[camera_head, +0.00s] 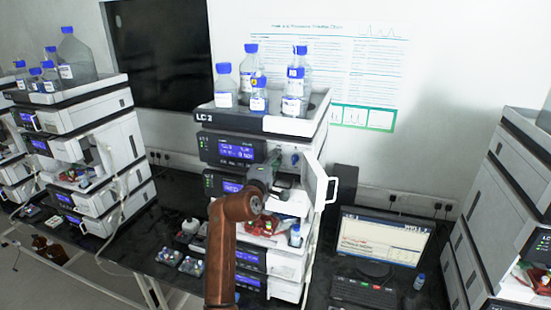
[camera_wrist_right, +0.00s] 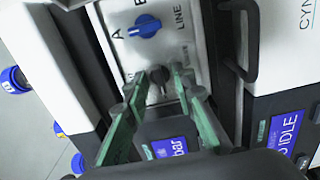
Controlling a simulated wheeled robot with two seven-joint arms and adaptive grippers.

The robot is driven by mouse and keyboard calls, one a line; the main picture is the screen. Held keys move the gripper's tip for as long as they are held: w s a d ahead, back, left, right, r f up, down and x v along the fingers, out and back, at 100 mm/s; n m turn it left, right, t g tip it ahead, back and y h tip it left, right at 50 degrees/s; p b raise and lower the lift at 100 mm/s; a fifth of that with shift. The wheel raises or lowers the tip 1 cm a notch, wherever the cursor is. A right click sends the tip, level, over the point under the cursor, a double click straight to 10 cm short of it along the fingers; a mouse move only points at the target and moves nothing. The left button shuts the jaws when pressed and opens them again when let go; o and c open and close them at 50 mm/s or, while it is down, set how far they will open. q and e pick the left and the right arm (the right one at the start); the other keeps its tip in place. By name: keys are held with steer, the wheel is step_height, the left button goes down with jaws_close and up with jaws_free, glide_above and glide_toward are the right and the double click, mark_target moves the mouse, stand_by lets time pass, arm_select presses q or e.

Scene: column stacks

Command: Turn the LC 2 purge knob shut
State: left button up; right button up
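The LC 2 stack (camera_head: 232,122) stands at the middle of the head view, with bottles on top. My right gripper (camera_head: 274,172) is at the front of its upper modules, beside a lit screen. In the right wrist view, the gripper's green fingers (camera_wrist_right: 168,76) point at a light panel, their tips a small gap apart. A blue selector knob (camera_wrist_right: 146,26), with A, B and LINE marked around it, sits on that panel beyond the fingertips. A small dark part shows near the tips. I cannot tell whether it is the purge knob or whether the fingers touch it. My left gripper is out of view.
A white door (camera_head: 316,185) with a handle stands open right of the gripper. Bottles (camera_head: 248,70) crowd the stack's top. A monitor (camera_head: 380,240) and keyboard (camera_head: 362,291) are at right. Other stacks stand at left (camera_head: 95,140) and right (camera_head: 500,210).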

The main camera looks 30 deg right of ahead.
steer(key=shift+c, duration=0.4)
jaws_close()
steer(key=shift+f+m, duration=0.1)
steer(key=shift+m, duration=0.2)
steer(key=m+b, duration=0.2)
steer(key=m, duration=0.1)
steer(key=shift+f+m, duration=0.1)
steer(key=shift+m, duration=0.2)
steer(key=m+b, duration=0.2)
steer(key=m, duration=0.1)
steer(key=shift+m, duration=0.3)
steer(key=m+b, duration=0.3)
steer(key=m, duration=0.2)
steer(key=m+b, duration=0.2)
steer(key=m, duration=0.3)
